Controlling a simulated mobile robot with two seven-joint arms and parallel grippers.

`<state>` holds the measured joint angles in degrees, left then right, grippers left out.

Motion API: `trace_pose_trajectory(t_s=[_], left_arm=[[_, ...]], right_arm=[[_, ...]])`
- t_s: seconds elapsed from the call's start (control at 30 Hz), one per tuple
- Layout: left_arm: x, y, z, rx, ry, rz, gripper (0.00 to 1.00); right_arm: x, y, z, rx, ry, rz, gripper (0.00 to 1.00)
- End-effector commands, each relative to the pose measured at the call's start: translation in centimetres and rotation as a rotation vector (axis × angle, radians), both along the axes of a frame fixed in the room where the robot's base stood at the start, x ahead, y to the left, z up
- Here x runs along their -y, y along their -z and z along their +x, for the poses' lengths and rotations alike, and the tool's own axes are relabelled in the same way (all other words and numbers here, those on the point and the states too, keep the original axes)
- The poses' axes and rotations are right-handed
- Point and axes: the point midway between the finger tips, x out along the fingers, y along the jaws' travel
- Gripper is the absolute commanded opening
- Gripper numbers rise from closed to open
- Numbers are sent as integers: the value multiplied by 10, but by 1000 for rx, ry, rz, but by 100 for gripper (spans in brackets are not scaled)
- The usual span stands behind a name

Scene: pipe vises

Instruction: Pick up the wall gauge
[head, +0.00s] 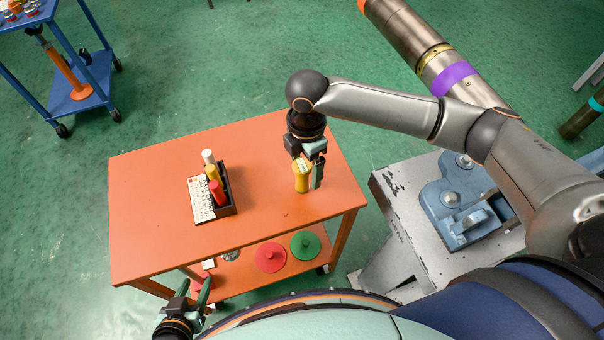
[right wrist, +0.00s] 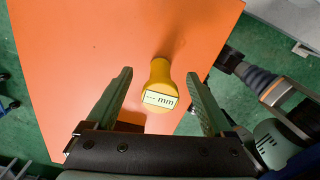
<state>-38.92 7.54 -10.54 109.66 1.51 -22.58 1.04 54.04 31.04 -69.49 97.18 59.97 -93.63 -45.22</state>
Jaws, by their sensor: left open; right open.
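The wall gauge (head: 302,178) is a yellow tool standing on the orange table near its right side. In the right wrist view the gauge (right wrist: 159,88) shows a label reading "--- mm" and lies between the two fingers. My right gripper (head: 309,172) is open and reaches down over it; in the wrist view the right gripper (right wrist: 160,76) has a visible gap on both sides of the gauge. My left gripper (head: 197,297) is open and empty, low at the front left of the table.
A dark holder (head: 229,199) with white, yellow and red markers and a printed card stands mid-table. Red (head: 270,257) and green (head: 305,245) discs lie on the lower shelf. A blue vise (head: 462,210) on a grey stand is at right, a large pipe (head: 425,45) behind.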

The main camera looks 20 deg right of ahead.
Motion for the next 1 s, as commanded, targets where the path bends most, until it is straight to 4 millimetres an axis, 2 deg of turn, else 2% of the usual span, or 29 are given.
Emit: trace_pose_trajectory(t_s=[0.13, 0.3, 0.57, 1.0], left_arm=[[0, 0, 0, 0, 0, 0, 50], [0, 1, 0, 0, 0, 0, 50], [0, 1, 0, 0, 0, 0, 50], [0, 1, 0, 0, 0, 0, 50]], right_arm=[[-9, 23, -5, -4, -1, 0, 86], [-8, 42, -4, -2, 0, -1, 86], [-8, 44, -4, 0, -1, 0, 86], [-8, 44, -4, 1, 0, 0, 38]])
